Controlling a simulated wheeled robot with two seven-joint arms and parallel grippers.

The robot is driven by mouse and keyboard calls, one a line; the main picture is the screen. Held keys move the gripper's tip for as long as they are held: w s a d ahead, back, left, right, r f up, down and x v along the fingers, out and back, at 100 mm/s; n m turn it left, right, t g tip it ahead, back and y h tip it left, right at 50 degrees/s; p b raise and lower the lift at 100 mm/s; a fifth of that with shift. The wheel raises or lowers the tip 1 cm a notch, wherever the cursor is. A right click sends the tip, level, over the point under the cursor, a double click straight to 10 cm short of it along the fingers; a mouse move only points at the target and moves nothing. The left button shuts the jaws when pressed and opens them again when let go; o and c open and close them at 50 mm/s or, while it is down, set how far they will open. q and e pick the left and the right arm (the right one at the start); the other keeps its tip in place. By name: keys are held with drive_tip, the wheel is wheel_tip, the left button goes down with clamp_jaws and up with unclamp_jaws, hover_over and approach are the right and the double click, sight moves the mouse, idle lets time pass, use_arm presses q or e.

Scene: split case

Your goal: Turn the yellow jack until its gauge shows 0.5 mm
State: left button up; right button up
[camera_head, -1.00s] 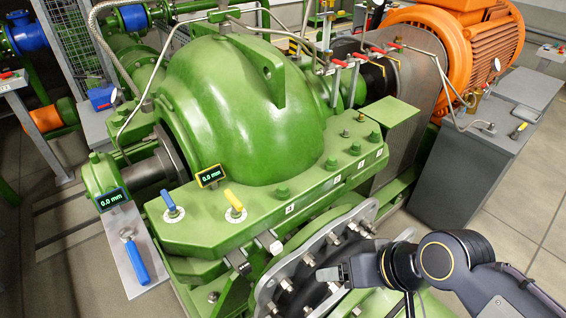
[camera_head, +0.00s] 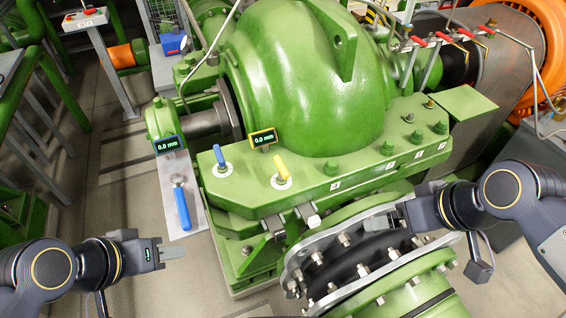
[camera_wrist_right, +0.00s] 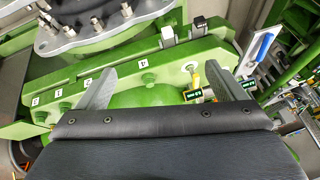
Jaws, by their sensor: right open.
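The yellow jack (camera_head: 281,168) stands on a round white dial on the green casing flange. Its yellow-framed gauge (camera_head: 263,138) reads 0.0 mm. In the right wrist view the yellow jack (camera_wrist_right: 195,79) lies between the fingers' lines, closer to the right-hand finger, with its gauge (camera_wrist_right: 194,95) just below it. My right gripper (camera_head: 396,218) is open and empty, right of the yellow jack and above the bolted flange; both fingers show apart in the wrist view (camera_wrist_right: 158,85). My left gripper (camera_head: 173,252) is at the lower left, apart from the jack; its finger opening is not clear.
A blue jack (camera_head: 219,155) stands left of the yellow one; its gauge (camera_head: 168,144) reads 0.0 mm. A blue-handled tool (camera_head: 181,206) lies on a grey plate (camera_head: 170,172). Bolts (camera_head: 332,168) rise along the flange. Floor at the left (camera_head: 110,205) is clear.

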drive_tip(key=w+a+r+n+g, duration=0.2)
drive_tip(key=w+a+n, duration=0.1)
drive_tip(key=w+n, duration=0.4)
drive_tip(key=n+g+b, duration=0.2)
drive_tip(key=n+g, duration=0.2)
drive_tip(key=n, duration=0.9)
approach(282, 164)
drive_tip(key=f, duration=0.1)
drive_tip(key=shift+y, duration=0.3)
drive_tip(key=p+x, duration=0.2)
drive_tip(key=x, duration=0.5)
drive_tip(key=shift+s+a+f, duration=0.1)
drive_tip(key=shift+f, duration=0.2)
drive_tip(key=c, duration=1)
